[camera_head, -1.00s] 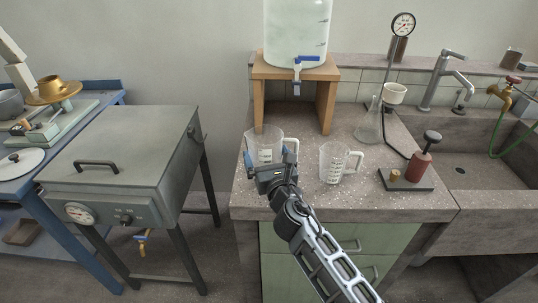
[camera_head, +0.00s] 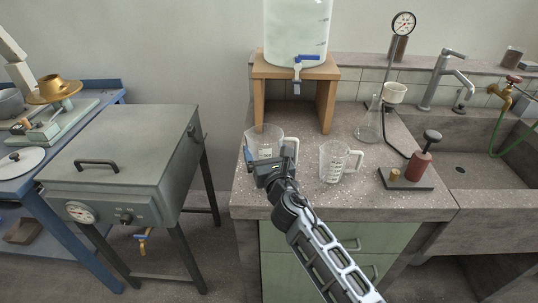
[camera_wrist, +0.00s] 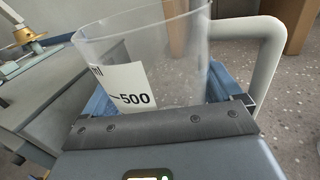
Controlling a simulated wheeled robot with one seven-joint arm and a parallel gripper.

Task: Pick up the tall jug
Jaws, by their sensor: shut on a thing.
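Two clear measuring jugs with pale handles are on the bench side. The left jug (camera_head: 266,141) is between the jaws of my gripper (camera_head: 262,161), which is shut on it; the gripper hides its lower part. In the wrist view this jug (camera_wrist: 150,50) fills the space between the blue fingers, with a white label reading 500 facing me and its handle on the right. I cannot see clearly how far its base is from the bench. The right jug (camera_head: 332,163) stands upright on the bench, apart from my gripper.
A wooden stand (camera_head: 327,100) with a large water container (camera_head: 297,30) is behind the jugs. A glass flask (camera_head: 369,125) and a black-based pump (camera_head: 406,179) stand to the right, before the sink (camera_head: 480,165). A grey metal oven (camera_head: 125,150) is left, across a gap.

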